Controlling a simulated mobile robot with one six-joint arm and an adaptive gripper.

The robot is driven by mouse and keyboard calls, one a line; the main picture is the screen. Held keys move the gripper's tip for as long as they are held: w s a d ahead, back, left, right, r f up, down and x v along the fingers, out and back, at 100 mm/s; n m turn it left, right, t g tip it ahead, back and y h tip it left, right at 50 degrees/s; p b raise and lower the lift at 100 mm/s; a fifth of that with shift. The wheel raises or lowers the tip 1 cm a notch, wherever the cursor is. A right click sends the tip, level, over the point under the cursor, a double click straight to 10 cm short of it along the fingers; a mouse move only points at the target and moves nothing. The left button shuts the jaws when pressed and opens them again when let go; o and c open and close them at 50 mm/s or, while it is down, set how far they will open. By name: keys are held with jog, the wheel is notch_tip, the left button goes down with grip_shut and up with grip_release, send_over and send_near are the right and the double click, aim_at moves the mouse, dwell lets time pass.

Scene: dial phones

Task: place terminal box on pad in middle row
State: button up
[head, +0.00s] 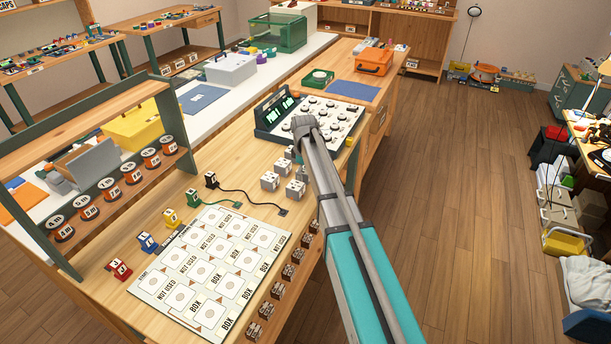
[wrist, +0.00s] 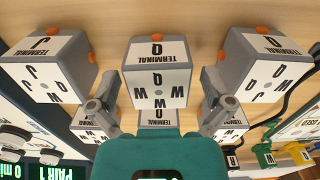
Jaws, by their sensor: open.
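Several white-and-grey terminal boxes stand on the bench. In the wrist view the middle box marked Q (wrist: 157,85) lies between the fingers of my gripper (wrist: 158,92), which is open with a gap on either side; whether the fingers reach its depth I cannot tell. The white sheet (head: 207,206) carries rows of pads marked NOT USED or BOX.
A panel with dials (head: 330,115) stands beyond the boxes. Black and green cabled plugs (head: 193,198) lie between boxes and sheet. A shelf with orange spools (head: 130,173) is left. Small brown blocks (head: 277,290) line the sheet's right edge.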

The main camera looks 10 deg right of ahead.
jog(key=c, duration=1.2)
jog(key=shift+r, duration=0.1)
jog(key=shift+r+p, duration=0.9)
jog(key=shift+p, duration=0.1)
jog(key=s+r+p, duration=0.3)
jog(key=s, duration=0.1)
jog(key=s+r+p, duration=0.4)
jog(key=s, duration=0.1)
jog(key=s+r+p, duration=0.4)
jog(key=s, duration=0.1)
jog(key=shift+d, duration=0.1)
